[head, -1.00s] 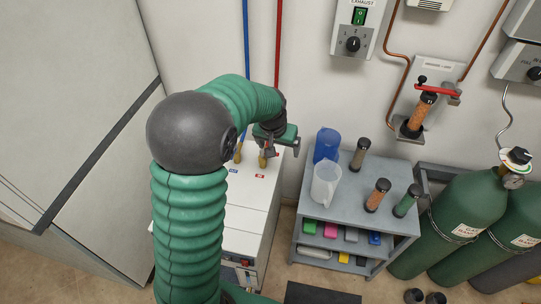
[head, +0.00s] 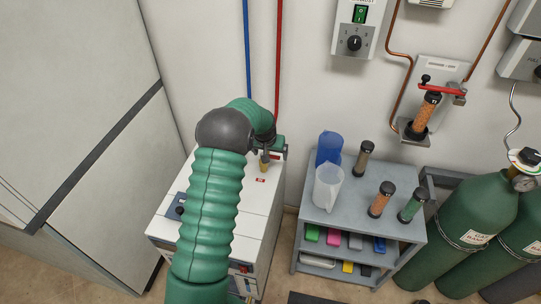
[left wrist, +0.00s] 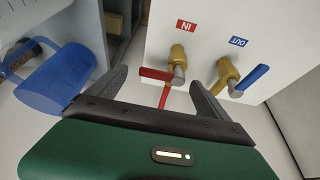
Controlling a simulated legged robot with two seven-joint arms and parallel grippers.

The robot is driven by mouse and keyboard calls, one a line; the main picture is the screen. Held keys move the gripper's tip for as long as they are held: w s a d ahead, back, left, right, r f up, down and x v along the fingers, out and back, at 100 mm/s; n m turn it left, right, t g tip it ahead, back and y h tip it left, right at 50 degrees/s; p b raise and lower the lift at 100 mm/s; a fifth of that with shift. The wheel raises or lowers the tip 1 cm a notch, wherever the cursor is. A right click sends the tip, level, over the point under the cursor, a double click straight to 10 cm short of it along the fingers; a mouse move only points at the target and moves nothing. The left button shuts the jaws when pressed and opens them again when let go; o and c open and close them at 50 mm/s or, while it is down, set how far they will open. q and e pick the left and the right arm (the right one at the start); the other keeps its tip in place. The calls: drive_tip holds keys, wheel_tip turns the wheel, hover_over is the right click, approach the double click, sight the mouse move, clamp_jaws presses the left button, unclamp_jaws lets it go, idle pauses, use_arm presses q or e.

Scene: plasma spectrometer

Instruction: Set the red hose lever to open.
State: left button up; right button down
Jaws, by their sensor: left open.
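In the left wrist view, the red hose lever (left wrist: 155,74) sits on a brass valve (left wrist: 178,55) below the red IN label. It points left in that picture, sideways to the red hose (left wrist: 163,97). My left gripper (left wrist: 159,77) is open, one finger on each side of the lever and hose. I cannot tell whether either finger touches the lever. In the head view my left gripper (head: 274,150) is over the back of the white cabinet (head: 262,200), partly covering the red valve. My right gripper is not in view.
The blue lever (left wrist: 252,77) on the OUT valve is close beside the right finger in the left wrist view. A shelf cart (head: 345,205) with a blue jug (head: 329,147) and a clear jug (head: 327,186) stands right of the cabinet. The wall is close behind.

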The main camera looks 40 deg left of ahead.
use_arm(q)
drive_tip(key=shift+w+a+f, duration=0.15)
drive_tip(key=shift+f, duration=0.25)
drive_tip(key=shift+a+f, duration=0.15)
drive_tip(key=shift+a, duration=0.1)
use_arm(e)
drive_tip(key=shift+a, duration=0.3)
use_arm(q)
drive_tip(key=shift+d, duration=0.15)
drive_tip(key=c, duration=1.3)
drive_tip(key=shift+c, duration=0.2)
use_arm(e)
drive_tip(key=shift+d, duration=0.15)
